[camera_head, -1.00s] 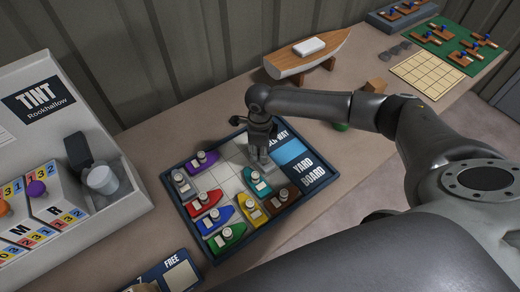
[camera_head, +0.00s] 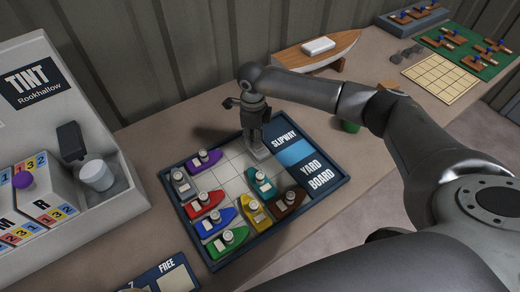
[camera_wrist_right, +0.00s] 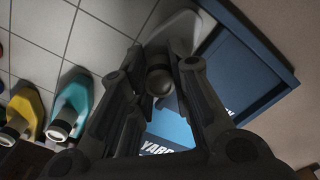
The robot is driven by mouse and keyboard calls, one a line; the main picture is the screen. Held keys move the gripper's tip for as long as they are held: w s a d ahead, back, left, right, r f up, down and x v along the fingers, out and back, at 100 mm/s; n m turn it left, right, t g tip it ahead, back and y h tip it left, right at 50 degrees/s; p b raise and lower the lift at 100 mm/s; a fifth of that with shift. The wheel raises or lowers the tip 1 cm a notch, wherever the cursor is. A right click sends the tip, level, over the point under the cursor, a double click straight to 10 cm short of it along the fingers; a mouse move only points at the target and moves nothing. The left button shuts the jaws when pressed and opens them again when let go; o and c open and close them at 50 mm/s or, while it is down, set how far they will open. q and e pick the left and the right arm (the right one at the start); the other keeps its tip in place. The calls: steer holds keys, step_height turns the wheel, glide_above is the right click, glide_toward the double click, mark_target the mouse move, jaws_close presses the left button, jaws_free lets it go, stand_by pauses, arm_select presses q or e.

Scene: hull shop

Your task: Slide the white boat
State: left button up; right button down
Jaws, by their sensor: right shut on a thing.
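The white boat, whose hull looks light grey (camera_head: 259,152), sits near the far right side of the yard board's grid (camera_head: 232,179), beside the blue slipway strip (camera_head: 293,153). My right gripper (camera_head: 253,138) points down over it and is shut on its upright post. In the right wrist view the pale hull (camera_wrist_right: 183,24) shows past the fingers, next to the board's dark rim. A round dark knob sits between the fingers (camera_wrist_right: 159,77), which hide much of the boat. My left gripper is not in view.
Purple (camera_head: 205,160), grey (camera_head: 184,184), red (camera_head: 204,206), blue (camera_head: 216,221), green (camera_head: 228,242), yellow (camera_head: 256,217), teal (camera_head: 261,183) and brown (camera_head: 288,204) boats stand on the board. Empty squares lie in the middle. The TINT cabinet (camera_head: 60,110) stands left.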

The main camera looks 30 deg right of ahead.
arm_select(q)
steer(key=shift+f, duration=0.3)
arm_select(e)
steer(key=shift+w+r, duration=0.1)
steer(key=shift+w, duration=0.05)
steer(key=c, duration=1.6)
jaws_free()
steer(key=shift+w, duration=0.1)
steer(key=o, duration=0.3)
steer(key=shift+w, duration=0.1)
steer(key=shift+r, duration=0.2)
step_height(320, 180, up, 11)
steer(key=shift+r, duration=0.2)
